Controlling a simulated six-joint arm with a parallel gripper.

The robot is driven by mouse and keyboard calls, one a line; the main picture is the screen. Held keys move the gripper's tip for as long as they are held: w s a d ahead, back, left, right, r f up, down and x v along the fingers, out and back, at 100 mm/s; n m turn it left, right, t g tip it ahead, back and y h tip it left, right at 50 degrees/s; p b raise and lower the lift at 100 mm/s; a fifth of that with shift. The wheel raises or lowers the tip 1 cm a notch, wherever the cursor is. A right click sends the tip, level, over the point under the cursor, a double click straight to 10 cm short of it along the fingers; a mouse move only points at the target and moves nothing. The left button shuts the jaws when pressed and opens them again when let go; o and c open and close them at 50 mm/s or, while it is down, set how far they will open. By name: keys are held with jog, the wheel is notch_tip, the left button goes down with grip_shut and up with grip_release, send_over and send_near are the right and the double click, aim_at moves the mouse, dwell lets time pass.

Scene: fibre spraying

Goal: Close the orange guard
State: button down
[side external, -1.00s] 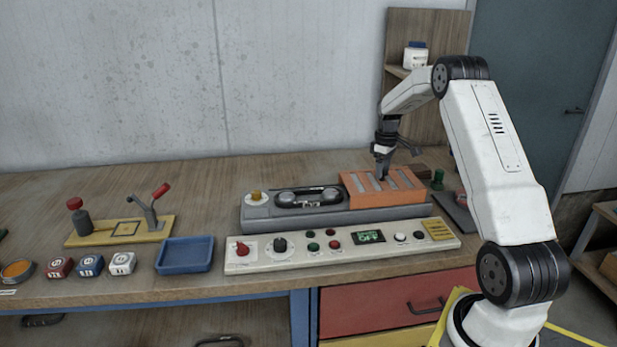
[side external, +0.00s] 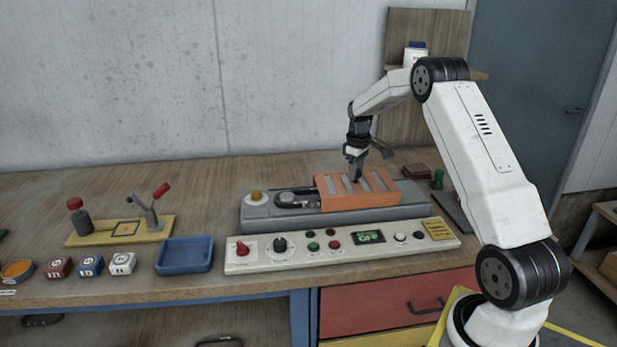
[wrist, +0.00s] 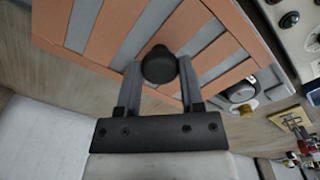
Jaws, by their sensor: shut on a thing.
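The orange guard (side external: 333,198) is a slotted cover on the grey machine base (side external: 262,214). It covers the right part of a dark oval track (side external: 291,199), whose left end still shows. My gripper (side external: 355,176) is above the guard and shut on its dark round knob. In the wrist view the knob (wrist: 158,66) sits between the two fingers of my gripper (wrist: 159,75), and the slotted guard (wrist: 120,25) spreads behind it.
The control panel (side external: 213,262) with knobs, buttons and a small green display (side external: 368,237) lies in front of the base. A blue tray (side external: 184,268) and a yellow plate with levers (side external: 90,238) are to the left. A brass knob (side external: 256,197) stands at the base's left end.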

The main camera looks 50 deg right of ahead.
jog(key=w+a, duration=1)
jog(key=shift+w+a+r, duration=0.1)
jog(key=shift+a, duration=0.05)
jog(key=shift+c, duration=2)
grip_release()
jog(key=shift+w, duration=0.1)
jog(key=shift+o, duration=0.9)
notch_tip(320, 180, up, 8)
